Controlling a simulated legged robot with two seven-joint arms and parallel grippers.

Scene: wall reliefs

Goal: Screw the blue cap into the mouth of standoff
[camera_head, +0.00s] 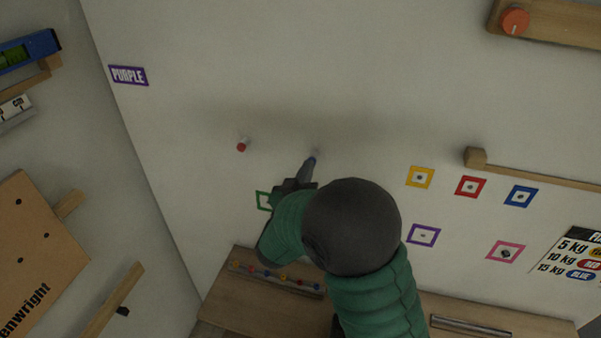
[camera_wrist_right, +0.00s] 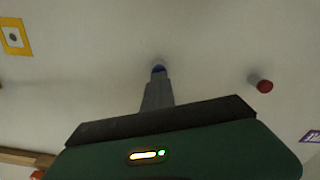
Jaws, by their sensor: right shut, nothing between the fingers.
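The blue cap (camera_wrist_right: 158,69) shows in the right wrist view at the wall, just past my right fingertips. A small pale standoff (camera_wrist_right: 159,61) shows behind it, mostly hidden, so I cannot tell how deep the cap sits in its mouth. My right gripper (camera_head: 309,164) is shut and empty, pointing at the wall with its tips at or very near the cap. In the head view the cap (camera_head: 313,155) is a tiny bluish spot at the tips. My left gripper is not in view.
A red-capped standoff (camera_head: 242,145) sticks out of the wall to the left. Coloured square frames, such as the yellow one (camera_head: 420,177), lie to the right. A wooden shelf (camera_head: 275,272) with coloured pieces is below. The wall above the gripper is clear.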

